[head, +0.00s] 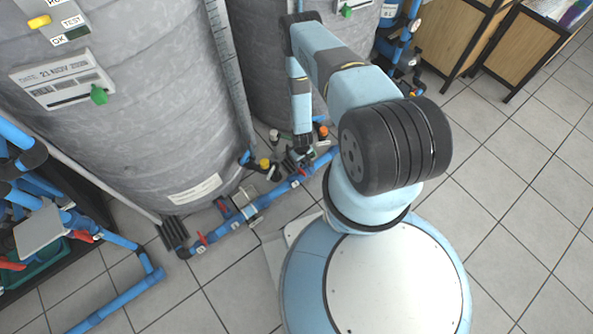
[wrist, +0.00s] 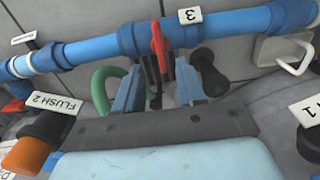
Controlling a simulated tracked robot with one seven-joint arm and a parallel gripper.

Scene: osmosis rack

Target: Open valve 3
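Valve 3's red handle (wrist: 159,46) shows in the wrist view, on a blue pipe (wrist: 95,48) beside a white tag reading 3 (wrist: 190,16). The handle stands across the pipe's line. My gripper (wrist: 158,84) is open, with its two blue fingers apart. The fingertips are just below the handle in the picture, one to each side of it; I cannot tell whether they touch it.
In the wrist view a FLUSH 2 tag (wrist: 55,101) and an orange-tipped fitting (wrist: 28,152) are at left, and a black knob (wrist: 208,70) is right of the fingers. A grey tank (head: 130,110) stands at left in the head view. Tiled floor (head: 530,200) is clear at right.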

